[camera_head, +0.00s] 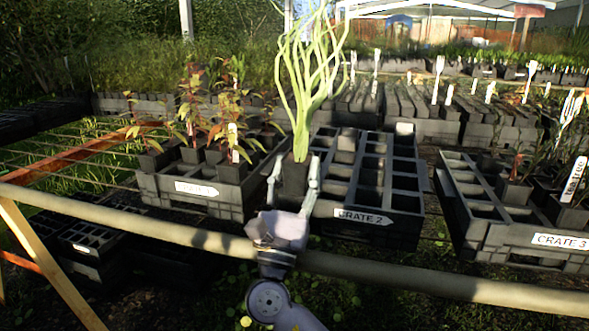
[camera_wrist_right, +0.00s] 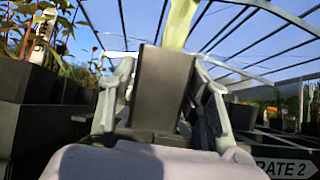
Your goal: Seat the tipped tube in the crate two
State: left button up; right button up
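My right gripper (camera_head: 293,182) is shut on a black square tube (camera_head: 295,175) with a tall, wavy pale green plant (camera_head: 306,80) rising from it. The tube is held upright in front of the left edge of crate two (camera_head: 395,226), labelled "CRATE 2", a black crate whose visible cells look mostly empty. In the right wrist view the tube (camera_wrist_right: 160,88) stands between the two fingers (camera_wrist_right: 162,100), and part of the crate two label (camera_wrist_right: 285,167) shows at lower right. The held tube and plant hide part of crate two's left side. My left gripper is not in view.
A crate with leafy reddish plants (camera_head: 190,207) stands close on the left. Crate three (camera_head: 520,238), with tubes at its right side, stands on the right. A horizontal rail (camera_head: 420,280) runs across the front. More dark trays fill the back.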

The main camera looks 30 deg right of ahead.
jog(key=shift+o, duration=1.3)
jog(key=shift+w+d+f, duration=0.25)
jog(key=shift+f, duration=0.2)
jog(key=shift+r, duration=0.1)
notch_tip(320, 180, up, 10)
jog(key=shift+r, duration=0.1)
